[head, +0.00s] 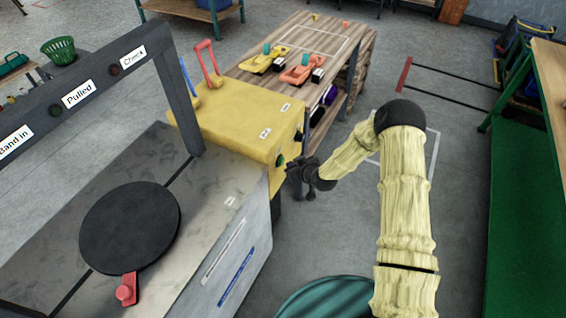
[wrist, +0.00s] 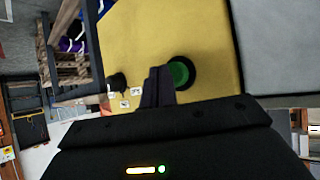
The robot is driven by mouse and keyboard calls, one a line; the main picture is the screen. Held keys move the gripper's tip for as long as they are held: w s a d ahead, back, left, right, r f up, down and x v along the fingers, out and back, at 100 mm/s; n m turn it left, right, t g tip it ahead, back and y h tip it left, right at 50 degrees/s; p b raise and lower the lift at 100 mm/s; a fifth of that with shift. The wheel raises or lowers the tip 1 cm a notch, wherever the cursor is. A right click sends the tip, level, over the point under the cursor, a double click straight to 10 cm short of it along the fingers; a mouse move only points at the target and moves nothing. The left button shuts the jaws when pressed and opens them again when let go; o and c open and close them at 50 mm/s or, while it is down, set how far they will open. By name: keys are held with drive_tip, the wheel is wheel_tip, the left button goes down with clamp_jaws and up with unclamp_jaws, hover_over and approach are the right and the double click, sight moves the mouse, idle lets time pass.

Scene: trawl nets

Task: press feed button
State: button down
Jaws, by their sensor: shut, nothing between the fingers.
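The green button (head: 280,160) sits in a black ring on the end face of the yellow machine housing (head: 235,118). In the wrist view the green button (wrist: 181,73) shows just right of my fingertips, partly covered by them. My gripper (head: 292,171) is shut and empty, right beside that end face. In the wrist view my gripper (wrist: 158,83) points at the yellow face. I cannot tell whether the fingertips touch the button or the face.
A black knob (wrist: 117,81) and small white labels are on the yellow face. A grey metal bench (head: 222,235) with a black disc (head: 130,225) stands at left. A wooden table (head: 325,45) with yellow and orange tools is behind.

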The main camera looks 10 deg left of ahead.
drive_tip(key=shift+w+a, duration=0.1)
drive_tip(key=shift+a, duration=0.15)
drive_tip(key=shift+w+a+b, duration=0.2)
drive_tip(key=shift+a+b, duration=0.1)
drive_tip(key=shift+a, duration=0.2)
idle(1.1)
drive_tip(key=shift+s+d, duration=0.35)
drive_tip(key=shift+d, duration=0.55)
drive_tip(key=shift+d, duration=0.1)
drive_tip(key=d, duration=0.1)
drive_tip(key=s+d, duration=0.1)
drive_tip(key=d, duration=0.2)
drive_tip(key=shift+s+d, duration=0.25)
drive_tip(key=shift+s, duration=0.1)
drive_tip(key=shift+r, duration=0.1)
idle(0.5)
